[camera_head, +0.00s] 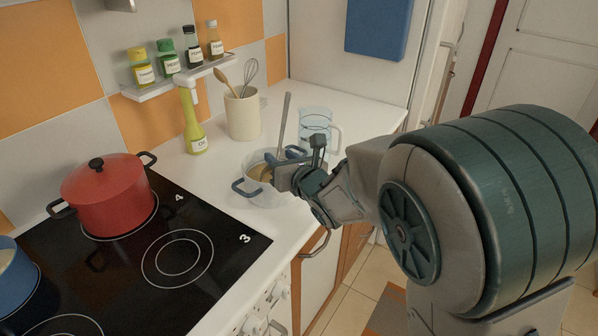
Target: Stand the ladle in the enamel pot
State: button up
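A pale pot with blue handles (262,194), which looks like the enamel pot, stands on the white counter right of the hob. The grey handle of a ladle (284,121) rises from it, nearly upright and leaning slightly right. The ladle's lower end is hidden by the pot and my gripper. Something brownish shows inside the pot. My gripper (284,177) is at the pot's right side, its fingers over or against the rim near the ladle's lower handle. I cannot tell whether the fingers touch the ladle or are open.
A red lidded pot (112,203) and a blue pot (14,274) stand on the black hob (95,262). Behind are an oil bottle (193,128), a cream utensil jar (242,117) and a glass jug (315,125). Spice jars line a wall shelf (183,78). The counter's back right is clear.

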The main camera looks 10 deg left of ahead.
jog(key=b+v, duration=0.1)
jog(key=v, duration=1.2)
jog(key=shift+b, duration=0.35)
dwell(0.4)
jog(key=s+d+f+m+g+h+p, duration=0.15)
jog(key=d+m+h, duration=0.25)
jog(key=d+m, duration=0.55)
jog(key=d+f+m+g+h+p, duration=0.2)
jog(key=d+m+h, duration=0.3)
jog(key=m, duration=0.8)
jog(key=s+d+m+g+p, duration=0.1)
jog(key=s+d+m+g, duration=0.2)
jog(key=s+m, duration=0.3)
jog(key=s+d+m+g+h, duration=0.1)
jog(key=s+d+m+g, duration=0.2)
jog(key=m, duration=1.1)
jog(key=s+d, duration=0.2)
jog(key=s, duration=0.1)
jog(key=shift+r+h+p, duration=0.2)
jog(key=shift+h+p, duration=0.1)
jog(key=shift+p, duration=0.1)
